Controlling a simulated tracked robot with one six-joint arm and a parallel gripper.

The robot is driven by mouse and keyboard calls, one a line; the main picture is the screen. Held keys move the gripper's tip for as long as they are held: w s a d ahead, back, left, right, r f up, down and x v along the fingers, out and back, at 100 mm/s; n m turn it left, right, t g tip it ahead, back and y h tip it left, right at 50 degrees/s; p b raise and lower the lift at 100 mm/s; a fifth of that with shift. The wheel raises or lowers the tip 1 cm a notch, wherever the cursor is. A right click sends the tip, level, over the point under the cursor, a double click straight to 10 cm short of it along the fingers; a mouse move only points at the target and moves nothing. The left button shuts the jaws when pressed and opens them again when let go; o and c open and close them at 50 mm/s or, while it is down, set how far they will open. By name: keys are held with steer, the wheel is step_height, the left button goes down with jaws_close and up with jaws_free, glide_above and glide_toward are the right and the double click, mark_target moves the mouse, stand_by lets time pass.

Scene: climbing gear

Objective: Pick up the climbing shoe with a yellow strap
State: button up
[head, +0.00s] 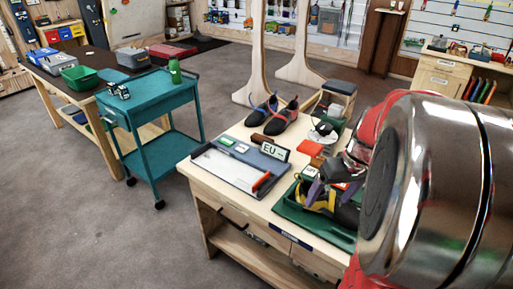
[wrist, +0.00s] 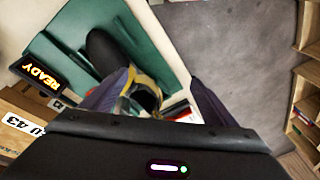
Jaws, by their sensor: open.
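The climbing shoe with a yellow strap (head: 326,204) is dark and lies in a green tray (head: 297,216) at the right end of the workbench. In the wrist view its black toe (wrist: 103,50) points to the upper left and its yellow strap (wrist: 146,80) shows near the middle. My gripper (head: 331,191) is low over this shoe, with its purple fingers apart. In the wrist view my gripper (wrist: 162,78) has one finger on each side of the strapped part. I cannot tell whether the fingers touch it. My wrist hides part of the shoe.
A pair of dark shoes (head: 282,118) with red and blue straps stands farther back on the bench. A measuring board (head: 222,168) and an EU sign (head: 275,150) are left of the tray. A READY display (wrist: 40,75) stands beside the tray. A teal cart (head: 150,103) is farther left.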

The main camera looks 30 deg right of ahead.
mark_target(332, 195)
steer(key=w+d+n+t+y, duration=0.1)
steer(key=w+d+n, duration=0.2)
steer(key=d+n, duration=0.5)
steer(key=shift+d+f+n+t, duration=0.3)
steer(key=shift+d+f+t, duration=0.1)
steer(key=shift+d, duration=0.15)
steer(key=shift+f, duration=0.1)
steer(key=x, duration=0.8)
steer(key=shift+s+f, duration=0.1)
steer(key=shift+f, duration=0.1)
steer(key=shift+f, duration=0.1)
steer(key=shift+d+x, duration=0.15)
steer(key=shift+x, duration=1.15)
steer(key=shift+d+x, duration=0.1)
steer(key=shift+x, duration=1.15)
steer(key=shift+s+f, duration=0.1)
steer(key=shift+s, duration=0.05)
